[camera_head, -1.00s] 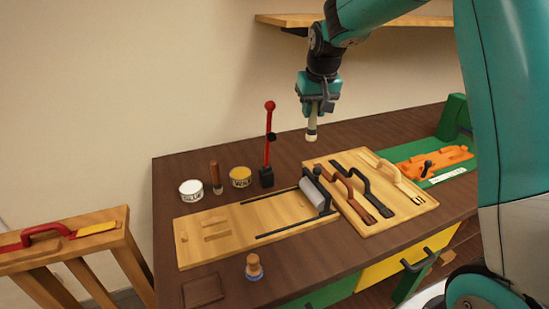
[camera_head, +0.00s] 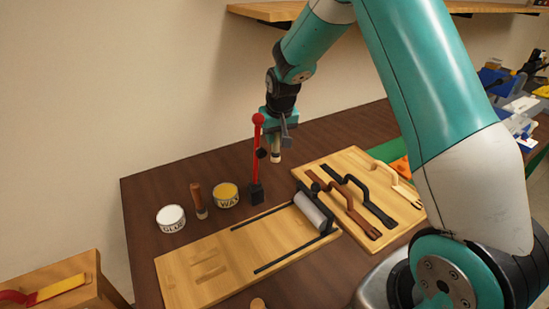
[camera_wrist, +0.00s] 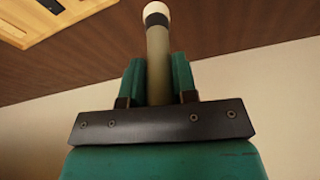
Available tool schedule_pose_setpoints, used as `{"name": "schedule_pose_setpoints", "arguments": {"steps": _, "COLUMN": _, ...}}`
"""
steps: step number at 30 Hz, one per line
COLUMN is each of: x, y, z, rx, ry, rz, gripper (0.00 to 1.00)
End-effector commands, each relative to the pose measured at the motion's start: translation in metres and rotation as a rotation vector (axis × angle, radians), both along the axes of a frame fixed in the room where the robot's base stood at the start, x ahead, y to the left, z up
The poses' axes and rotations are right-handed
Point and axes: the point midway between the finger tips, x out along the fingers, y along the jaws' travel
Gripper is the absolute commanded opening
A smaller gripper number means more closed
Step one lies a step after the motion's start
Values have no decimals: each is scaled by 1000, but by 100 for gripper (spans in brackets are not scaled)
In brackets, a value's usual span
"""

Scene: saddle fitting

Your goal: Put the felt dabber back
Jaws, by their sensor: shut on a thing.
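My gripper (camera_head: 277,142) is shut on a felt dabber (camera_head: 276,155), a slim stick with a pale tip pointing down. It hangs above the dark bench, just right of the red-knobbed lever (camera_head: 258,150) in the picture. In the wrist view the dabber (camera_wrist: 158,60) shows a grey-green shaft between both fingers (camera_wrist: 157,82) and a rounded white end. A white glue tin (camera_head: 171,219) and a yellow-topped wax tin (camera_head: 226,196) stand on the bench left of the lever. A brown-handled tool (camera_head: 198,201) stands upright between them. I cannot tell which spot is the dabber's own.
A wooden board with a grey roller (camera_head: 312,212) lies in front of the tins. Behind it, another board (camera_head: 328,170) carries brown, black and pale handled strips. A wall shelf (camera_head: 265,11) is above. A wooden stand (camera_head: 60,275) is at lower left. Bench behind the tins is clear.

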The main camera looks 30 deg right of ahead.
Motion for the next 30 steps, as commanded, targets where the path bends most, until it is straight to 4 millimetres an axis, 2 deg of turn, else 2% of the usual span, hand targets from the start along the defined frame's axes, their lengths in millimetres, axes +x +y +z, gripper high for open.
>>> {"name": "schedule_pose_setpoints", "arguments": {"steps": 1, "x": -1, "y": 0, "z": -12, "rx": 0, "ry": 6, "rz": 0, "gripper": 0}}
{"name": "schedule_pose_setpoints", "arguments": {"steps": 4, "x": -1, "y": 0, "z": -32, "rx": 1, "ry": 4, "rz": -1, "gripper": 0}}
{"name": "schedule_pose_setpoints", "arguments": {"steps": 11, "x": 0, "y": 0, "z": -55, "rx": 0, "ry": 2, "rz": 0, "gripper": 0}}
{"name": "schedule_pose_setpoints", "arguments": {"steps": 16, "x": 0, "y": 0, "z": -79, "rx": 0, "ry": 3, "rz": 1, "gripper": 0}}
{"name": "schedule_pose_setpoints", "arguments": {"steps": 19, "x": 0, "y": 1, "z": -86, "rx": 0, "ry": 1, "rz": 1, "gripper": 0}}
{"name": "schedule_pose_setpoints", "arguments": {"steps": 29, "x": 0, "y": 1, "z": -90, "rx": 0, "ry": 0, "rz": 1, "gripper": 0}}
{"name": "schedule_pose_setpoints", "arguments": {"steps": 30, "x": 0, "y": 1, "z": -89, "rx": 1, "ry": -1, "rz": 1, "gripper": 33}}
